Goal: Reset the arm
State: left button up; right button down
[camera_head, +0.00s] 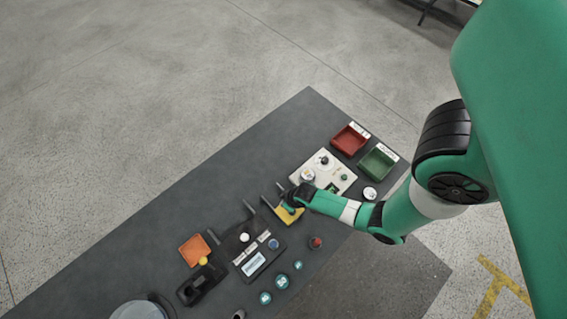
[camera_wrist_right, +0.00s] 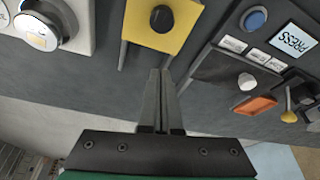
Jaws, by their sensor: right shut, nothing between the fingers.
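My right arm comes in from the right in the head view, and its gripper (camera_head: 288,204) is low over the dark table (camera_head: 235,170), at the yellow fixture (camera_head: 290,217). In the right wrist view the two fingers of my right gripper (camera_wrist_right: 160,73) are together with nothing between them. They point toward the yellow fixture (camera_wrist_right: 181,42), which has a dark round part on it. I cannot tell whether the fingertips touch anything. My left gripper is not in view.
A white panel (camera_head: 339,174) with knobs, a red tray (camera_head: 350,140) and a green tray (camera_head: 378,165) lie at the table's far end. Nearer are a press panel (camera_head: 258,258), an orange tray (camera_head: 195,250) and several round buttons. The table's upper left strip is clear.

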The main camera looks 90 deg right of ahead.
jog(key=p+v, duration=0.1)
jog(key=v, duration=0.3)
jog(key=shift+r, duration=0.15)
